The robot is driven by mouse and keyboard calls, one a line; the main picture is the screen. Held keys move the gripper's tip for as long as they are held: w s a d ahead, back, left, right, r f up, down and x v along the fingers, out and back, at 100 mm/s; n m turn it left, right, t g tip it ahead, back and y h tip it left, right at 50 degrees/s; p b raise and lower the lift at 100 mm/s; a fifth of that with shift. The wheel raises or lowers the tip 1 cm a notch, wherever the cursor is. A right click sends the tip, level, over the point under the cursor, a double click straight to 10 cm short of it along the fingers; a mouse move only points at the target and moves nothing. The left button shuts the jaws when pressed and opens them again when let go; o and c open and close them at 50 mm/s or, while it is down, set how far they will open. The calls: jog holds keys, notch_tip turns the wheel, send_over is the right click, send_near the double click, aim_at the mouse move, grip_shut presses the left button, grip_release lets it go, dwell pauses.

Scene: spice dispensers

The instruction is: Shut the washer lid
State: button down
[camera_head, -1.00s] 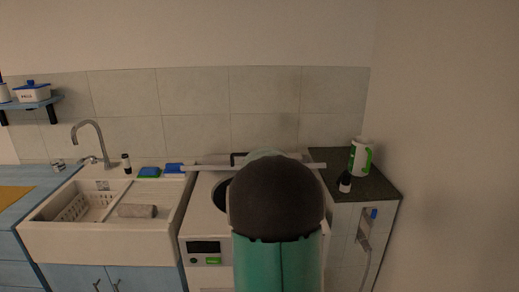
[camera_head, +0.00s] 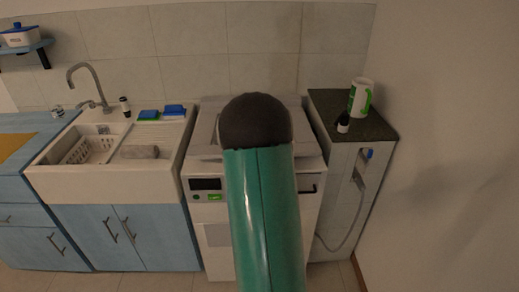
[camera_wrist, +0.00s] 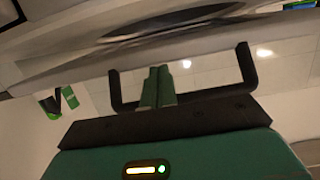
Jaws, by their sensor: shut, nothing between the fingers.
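The white washer (camera_head: 214,236) stands between the sink and the dark-topped counter. Its lid (camera_head: 205,154) now lies low over the top, with its front edge above the control panel. My arm covers the middle of the lid, and I cannot tell whether it is fully down. In the wrist view a pale panel with a dark oval, seemingly the lid (camera_wrist: 75,47), crosses the top of the picture. My gripper (camera_wrist: 158,72) is shut and empty, its green fingers together close to that panel. Contact is unclear. The head view hides my gripper behind the arm.
A white sink (camera_head: 100,180) with a tap is left of the washer. Blue sponges (camera_head: 174,110) lie beside it. A hose hangs below.

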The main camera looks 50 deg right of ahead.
jog(key=shift+s+a+f, duration=0.1)
jog(key=shift+a+f, duration=0.05)
jog(key=shift+f, duration=0.05)
jog(key=shift+s+a, duration=0.25)
jog(key=shift+a, duration=0.05)
jog(key=v, duration=1.3)
jog(key=shift+r, duration=0.3)
jog(key=shift+d, duration=0.2)
